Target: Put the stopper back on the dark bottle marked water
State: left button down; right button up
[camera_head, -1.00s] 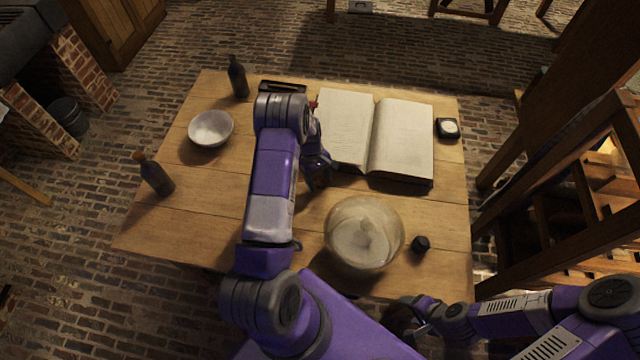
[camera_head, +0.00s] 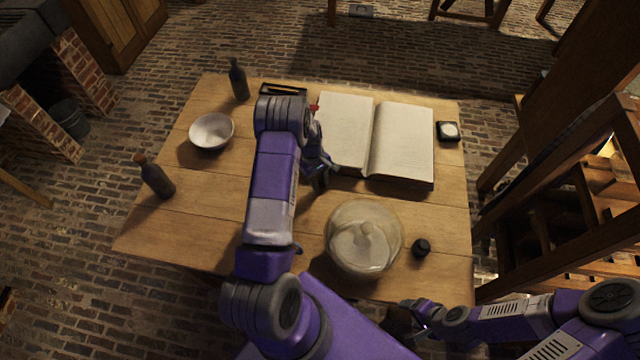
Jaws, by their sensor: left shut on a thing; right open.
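One dark bottle (camera_head: 238,82) stands upright at the table's back left, with no brown stopper visible in its neck. Another dark bottle (camera_head: 155,178) stands upright at the left edge with a brown stopper (camera_head: 139,158) in its mouth. Labels are too small to read, so I cannot tell which is marked water. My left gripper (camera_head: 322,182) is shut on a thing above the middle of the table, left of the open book. The held thing is too small and dark to make out. My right gripper (camera_head: 408,308) is open at the table's front edge, apart from the bottles.
A white bowl (camera_head: 211,131) stands between the bottles. A large open book (camera_head: 404,140), a dark tray (camera_head: 283,89) and a small dark box (camera_head: 447,131) lie at the back. A glass jar (camera_head: 363,240) and a small dark pot (camera_head: 421,248) stand at front right. The front left is clear.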

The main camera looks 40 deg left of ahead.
aim_at(320, 184)
pick_arm(q)
notch_tip(320, 184, up, 10)
jog(key=p, duration=0.1)
jog(key=shift+f, duration=0.1)
dwell(0.3)
